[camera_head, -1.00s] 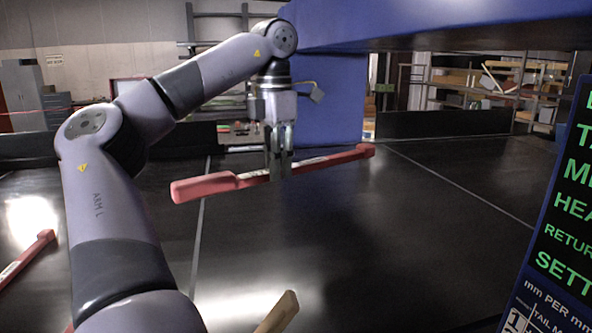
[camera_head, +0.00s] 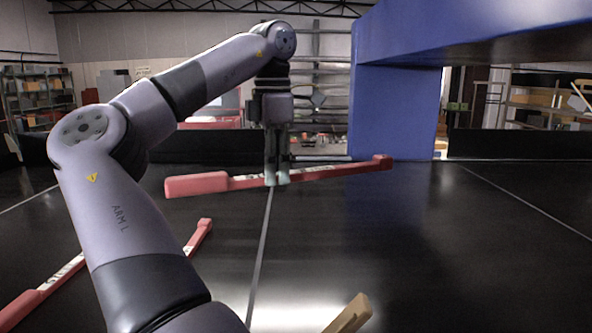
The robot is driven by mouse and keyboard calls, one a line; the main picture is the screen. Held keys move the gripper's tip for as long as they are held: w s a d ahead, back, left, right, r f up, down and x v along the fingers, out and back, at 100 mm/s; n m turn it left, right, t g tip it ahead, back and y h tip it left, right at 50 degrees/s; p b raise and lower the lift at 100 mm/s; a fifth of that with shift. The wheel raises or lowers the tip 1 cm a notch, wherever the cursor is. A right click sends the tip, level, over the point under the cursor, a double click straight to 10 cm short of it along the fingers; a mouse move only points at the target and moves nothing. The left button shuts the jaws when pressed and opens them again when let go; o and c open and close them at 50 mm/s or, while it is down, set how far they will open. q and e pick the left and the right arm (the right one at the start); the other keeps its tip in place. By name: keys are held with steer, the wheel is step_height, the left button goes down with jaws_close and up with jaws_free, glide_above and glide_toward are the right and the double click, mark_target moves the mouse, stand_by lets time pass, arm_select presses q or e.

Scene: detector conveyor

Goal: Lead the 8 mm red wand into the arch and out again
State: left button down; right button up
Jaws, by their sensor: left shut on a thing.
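My left gripper (camera_head: 277,181) is shut on the middle of a red wand (camera_head: 335,171) and holds it over the black belt. The wand lies nearly level across the view, thick handle to the left, small block end to the right. A pale label on it is too small to read. The blue arch (camera_head: 395,112) stands behind and to the right, its near post beyond the wand's right end and its beam running off right. The wand appears outside the opening. A second red wand (camera_head: 197,238) lies at lower left, partly behind my left arm. My right gripper is out of view.
The black belt (camera_head: 420,260) is broad and clear in the middle and right, with pale seams across it. The end of a tan piece (camera_head: 350,314) shows at the bottom edge. A low dark wall (camera_head: 195,146) runs along the back.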

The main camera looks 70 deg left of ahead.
arm_select(q)
steer(key=s+a, duration=0.2)
steer(key=s, duration=0.7)
steer(key=shift+s+a, duration=0.2)
steer(key=shift+a, duration=0.15)
